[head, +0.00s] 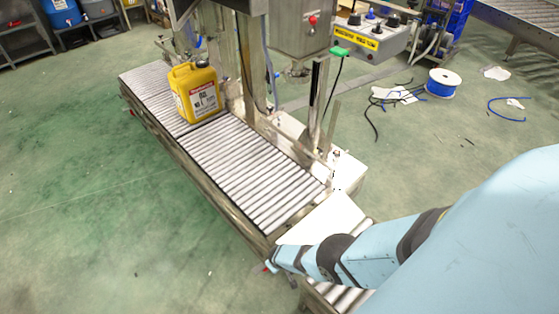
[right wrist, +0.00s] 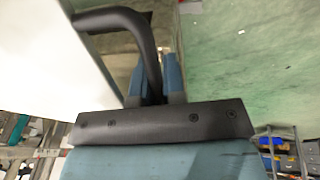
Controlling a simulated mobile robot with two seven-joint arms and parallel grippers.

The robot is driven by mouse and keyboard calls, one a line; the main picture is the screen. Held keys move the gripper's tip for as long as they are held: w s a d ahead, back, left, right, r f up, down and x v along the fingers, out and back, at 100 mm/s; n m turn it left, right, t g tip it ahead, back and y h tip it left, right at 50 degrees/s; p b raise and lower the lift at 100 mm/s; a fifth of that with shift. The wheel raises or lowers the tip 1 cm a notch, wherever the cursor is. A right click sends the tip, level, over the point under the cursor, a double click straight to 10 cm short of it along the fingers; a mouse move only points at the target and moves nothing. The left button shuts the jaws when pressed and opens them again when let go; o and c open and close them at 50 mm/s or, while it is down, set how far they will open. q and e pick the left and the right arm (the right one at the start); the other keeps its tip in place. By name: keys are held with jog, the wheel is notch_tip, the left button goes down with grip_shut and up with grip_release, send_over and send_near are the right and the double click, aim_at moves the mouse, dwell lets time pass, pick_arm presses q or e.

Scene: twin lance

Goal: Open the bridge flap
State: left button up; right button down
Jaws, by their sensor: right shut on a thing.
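The bridge flap (head: 325,220) is a plain white plate at the near end of the roller conveyor (head: 245,165) in the head view. In the right wrist view the flap (right wrist: 45,60) fills the upper left, with a black bent handle (right wrist: 118,18) beside it. My right gripper (right wrist: 154,78) has its blue fingers either side of the handle's bar and is shut on it. In the head view my right arm reaches in from the right and hides part of the flap's near side; the handle is not clear there. My left gripper is in neither view.
A yellow jerrycan (head: 196,93) stands upright on the rollers toward the far end. A machine frame with a control box (head: 372,38) rises along the conveyor's right side. More rollers (head: 335,296) lie below my arm. The green floor (head: 90,190) at left is clear.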

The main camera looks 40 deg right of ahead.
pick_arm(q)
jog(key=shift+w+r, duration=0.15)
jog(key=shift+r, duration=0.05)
pick_arm(e)
jog(key=shift+s+f, duration=0.1)
jog(key=shift+s, duration=0.05)
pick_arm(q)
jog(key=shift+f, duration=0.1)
pick_arm(e)
jog(key=c, duration=1.2)
grip_release()
pick_arm(q)
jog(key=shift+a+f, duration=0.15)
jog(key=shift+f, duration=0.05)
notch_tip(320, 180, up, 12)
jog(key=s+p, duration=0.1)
jog(key=p, duration=1.2)
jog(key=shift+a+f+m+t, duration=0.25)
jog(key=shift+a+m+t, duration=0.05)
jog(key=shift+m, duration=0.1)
pick_arm(e)
jog(key=v, duration=1.4)
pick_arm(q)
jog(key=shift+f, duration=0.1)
